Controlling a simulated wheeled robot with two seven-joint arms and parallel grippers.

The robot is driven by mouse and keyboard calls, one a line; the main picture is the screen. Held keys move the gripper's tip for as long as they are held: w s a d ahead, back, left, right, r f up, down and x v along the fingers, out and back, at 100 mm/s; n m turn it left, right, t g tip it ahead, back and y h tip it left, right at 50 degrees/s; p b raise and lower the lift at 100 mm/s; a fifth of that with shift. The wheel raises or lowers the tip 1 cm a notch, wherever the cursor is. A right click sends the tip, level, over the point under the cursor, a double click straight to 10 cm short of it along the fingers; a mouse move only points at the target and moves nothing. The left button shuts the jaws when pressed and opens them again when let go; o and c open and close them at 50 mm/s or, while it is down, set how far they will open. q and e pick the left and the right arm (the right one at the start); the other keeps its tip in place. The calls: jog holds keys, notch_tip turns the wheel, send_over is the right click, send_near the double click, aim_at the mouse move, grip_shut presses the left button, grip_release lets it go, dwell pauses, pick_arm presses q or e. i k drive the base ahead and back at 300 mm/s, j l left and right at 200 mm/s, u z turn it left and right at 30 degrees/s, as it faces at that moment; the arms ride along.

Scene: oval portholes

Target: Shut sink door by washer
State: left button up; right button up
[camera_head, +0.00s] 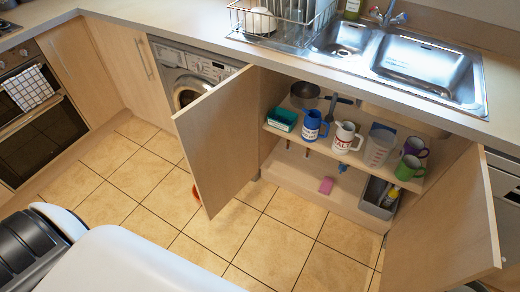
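The sink cabinet stands open under the sink. Its left door (220,140), the one beside the washer (192,72), is plain light wood. It is swung out into the room and hides part of the washer's front. The cabinet's right door (445,225) is also swung wide open, at the lower right. Neither of my grippers shows in this view. A black and white part at the lower left looks like my own body or arm.
The cabinet's shelf holds a blue mug (312,125), a white mug (344,137), a measuring jug (380,145) and other items. A small reddish thing (196,194) shows at the left door's edge, mostly hidden. The tiled floor (110,185) left of that door is clear.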

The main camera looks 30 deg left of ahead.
aim_at(217, 133)
jog(key=i+j+z, duration=0.1)
jog(key=j+z, duration=0.25)
jog(key=j, duration=0.3)
jog(key=j+z, duration=0.35)
jog(key=j, duration=0.3)
jog(key=j+z, duration=0.35)
jog(key=j, duration=0.3)
jog(key=k, duration=0.05)
